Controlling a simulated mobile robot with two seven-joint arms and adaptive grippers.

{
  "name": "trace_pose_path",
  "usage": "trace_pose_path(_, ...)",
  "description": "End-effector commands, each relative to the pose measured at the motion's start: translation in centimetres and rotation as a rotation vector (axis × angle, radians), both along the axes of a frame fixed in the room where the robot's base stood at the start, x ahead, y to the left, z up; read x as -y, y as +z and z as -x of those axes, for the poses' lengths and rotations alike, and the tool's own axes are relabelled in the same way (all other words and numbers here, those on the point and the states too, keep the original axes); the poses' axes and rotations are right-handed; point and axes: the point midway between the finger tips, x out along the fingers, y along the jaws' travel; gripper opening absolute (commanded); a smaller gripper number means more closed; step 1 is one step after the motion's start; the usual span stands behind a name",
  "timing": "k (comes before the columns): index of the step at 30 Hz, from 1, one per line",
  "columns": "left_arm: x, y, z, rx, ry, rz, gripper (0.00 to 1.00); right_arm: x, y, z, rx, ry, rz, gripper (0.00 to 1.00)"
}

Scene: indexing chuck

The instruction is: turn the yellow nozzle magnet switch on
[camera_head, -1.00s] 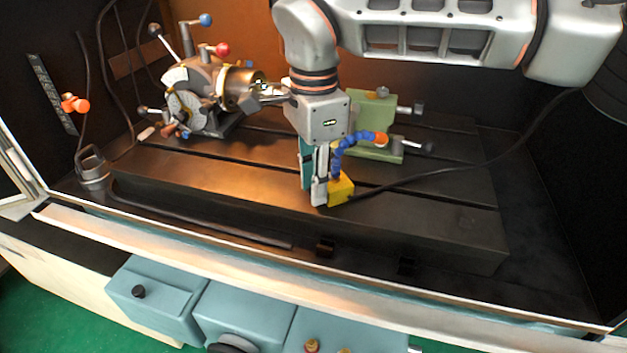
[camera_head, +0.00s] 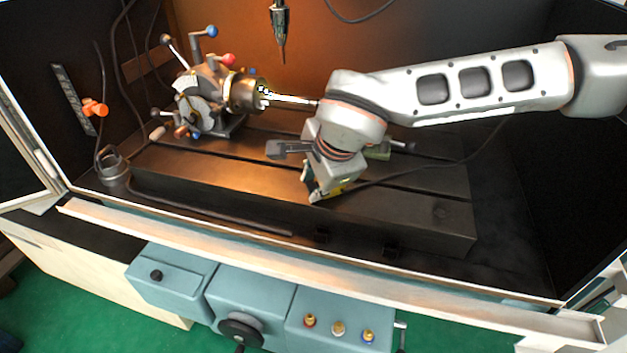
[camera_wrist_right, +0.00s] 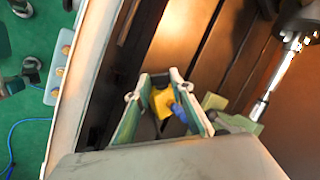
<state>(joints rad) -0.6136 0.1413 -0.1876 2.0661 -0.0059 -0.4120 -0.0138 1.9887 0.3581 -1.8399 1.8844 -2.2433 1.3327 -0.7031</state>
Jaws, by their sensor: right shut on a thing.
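The yellow nozzle magnet block (camera_head: 337,188) sits on the dark slotted bed, mostly hidden behind my right gripper (camera_head: 318,194) in the head view. In the right wrist view the yellow block (camera_wrist_right: 163,101) shows between the two fingers of my right gripper (camera_wrist_right: 160,84), with its blue hose (camera_wrist_right: 179,112) beside it. The right gripper is shut on the block. The hand is tilted over it. The switch itself cannot be made out. My left gripper is not in view.
The indexing chuck (camera_head: 241,92) with its levers stands at the back left. A pointed tool (camera_head: 280,32) hangs above the bed. A green vise (camera_head: 378,153) is partly behind my right arm. A black cable runs right from the block. The bed's front left (camera_head: 215,190) is clear.

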Motion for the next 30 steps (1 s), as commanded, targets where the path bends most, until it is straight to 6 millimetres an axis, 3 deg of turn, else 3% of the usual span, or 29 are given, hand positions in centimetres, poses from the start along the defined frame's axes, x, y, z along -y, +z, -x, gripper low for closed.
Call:
trace_pose_path(6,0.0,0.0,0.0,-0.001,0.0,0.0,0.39,-0.1,-0.1,0.0,-0.002,0.001,0.0,0.01)
trace_pose_path(7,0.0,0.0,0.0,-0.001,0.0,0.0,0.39,-0.1,-0.1,0.0,-0.002,0.001,0.0,0.3)
trace_pose_path(8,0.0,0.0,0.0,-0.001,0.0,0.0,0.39,-0.1,-0.1,0.0,-0.002,0.001,0.0,0.38)
trace_pose_path(9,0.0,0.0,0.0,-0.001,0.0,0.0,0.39,-0.1,-0.1,0.0,-0.002,0.001,0.0,0.39)
trace_pose_path(20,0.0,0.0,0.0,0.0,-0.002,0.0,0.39,0.0,0.2,0.1,-0.002,0.001,0.001,0.39)
trace_pose_path(30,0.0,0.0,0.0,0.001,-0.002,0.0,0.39,0.8,4.0,1.9,0.001,0.001,-0.001,0.39)
